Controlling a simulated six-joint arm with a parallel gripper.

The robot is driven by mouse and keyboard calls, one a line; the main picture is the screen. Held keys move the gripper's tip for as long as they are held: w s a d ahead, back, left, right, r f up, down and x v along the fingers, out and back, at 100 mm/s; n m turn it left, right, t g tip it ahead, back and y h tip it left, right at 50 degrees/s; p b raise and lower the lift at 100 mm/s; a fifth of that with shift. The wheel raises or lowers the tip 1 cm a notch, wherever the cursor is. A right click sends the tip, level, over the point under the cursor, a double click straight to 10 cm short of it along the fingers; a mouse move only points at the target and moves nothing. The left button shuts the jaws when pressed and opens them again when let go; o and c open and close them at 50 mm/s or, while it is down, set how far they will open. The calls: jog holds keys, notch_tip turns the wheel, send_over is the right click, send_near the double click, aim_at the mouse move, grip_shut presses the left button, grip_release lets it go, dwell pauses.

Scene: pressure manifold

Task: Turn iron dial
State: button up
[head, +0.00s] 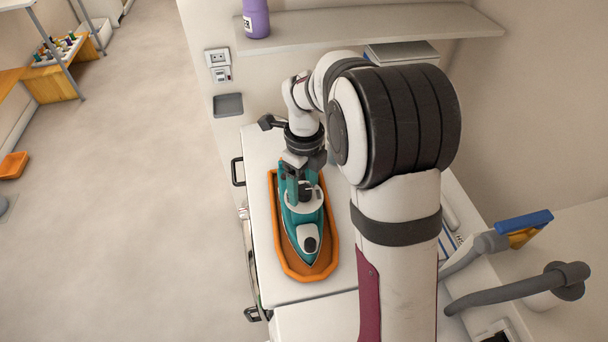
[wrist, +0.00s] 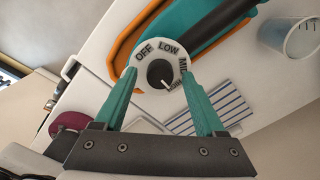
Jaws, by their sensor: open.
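The teal, white and dark iron (head: 302,222) lies on an orange tray (head: 331,262) on the white surface. In the wrist view, its dial (wrist: 160,73) is a dark knob on a white ring lettered OFF, LOW and MID, plus a smaller label at lower right that is hard to read. The knob's white mark points to the lower right, toward that label. My gripper (wrist: 159,76) is open, with one teal finger on each side of the dial. Contact with the knob cannot be told. In the head view, my gripper (head: 300,184) is over the iron.
A clear cup (wrist: 290,38) and a blue-striped cloth or sheet (wrist: 218,105) lie beside the tray in the wrist view. A shelf (head: 375,28) with a purple bottle (head: 256,18) runs along the wall. Grey curved pipes (head: 520,290) stand at right.

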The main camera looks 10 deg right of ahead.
aim_at(304, 189)
notch_tip(304, 189, up, 16)
jog(key=shift+f, duration=0.2)
jog(key=s+a+f+n+y, duration=0.1)
jog(key=s+f+n, duration=0.3)
jog(key=s+n, duration=0.7)
jog(key=s+a+f+n, duration=0.2)
jog(key=s+f+n, duration=0.2)
jog(key=s+n, duration=0.7)
jog(key=s, duration=0.5)
jog(key=shift+s+y, duration=0.35)
jog(key=shift+y, duration=0.05)
jog(key=shift+f, duration=0.1)
